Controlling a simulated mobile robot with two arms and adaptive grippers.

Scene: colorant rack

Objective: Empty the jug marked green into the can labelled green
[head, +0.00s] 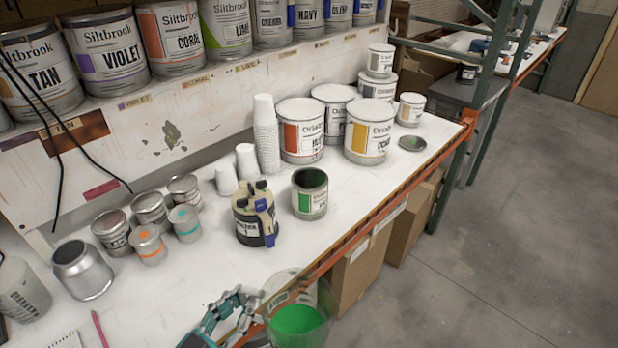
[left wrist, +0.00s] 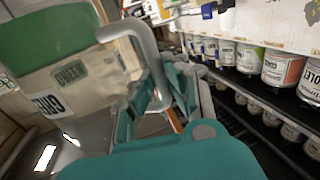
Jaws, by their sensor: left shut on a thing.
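The clear jug (head: 322,298) with green liquid inside is at the bottom of the head view, beyond the bench's front edge. My left gripper (head: 243,312) is shut on that handle. The can labelled green (head: 306,201) stands upright and open on the bench, above the jug in the picture and apart from it. Its inside looks dark. My right gripper is not in view.
Stacked white cups (head: 266,135) and large paint cans (head: 300,140) stand behind. Small tins (head: 148,247) and a metal pot (head: 83,270) are at left. Bench between jug and can is clear.

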